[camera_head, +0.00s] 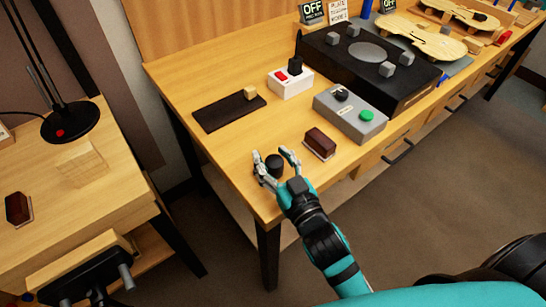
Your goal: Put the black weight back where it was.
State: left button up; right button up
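A small black cylinder, which looks like the black weight (274,164), stands near the front left corner of the wooden bench (232,166). My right gripper (275,158) reaches in from the lower right with its fingers spread apart, one on each side of the black weight. A gap shows between the weight and the right-hand finger; contact on the left side is hard to tell. My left gripper is not in view.
A brown block (320,143) lies right of the gripper. Behind are a grey button box (350,115), a red-switch box (290,83), a dark board (228,111) and a black plate unit (325,60). A side table (90,215) holds a lamp base (70,121).

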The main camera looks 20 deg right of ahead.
jog(key=shift+o, duration=1)
jog(key=shift+r, duration=0.25)
jog(key=s+d+b, duration=0.1)
jog(key=s, duration=1.1)
jog(key=shift+d+b, duration=0.3)
jog(key=shift+d, duration=0.1)
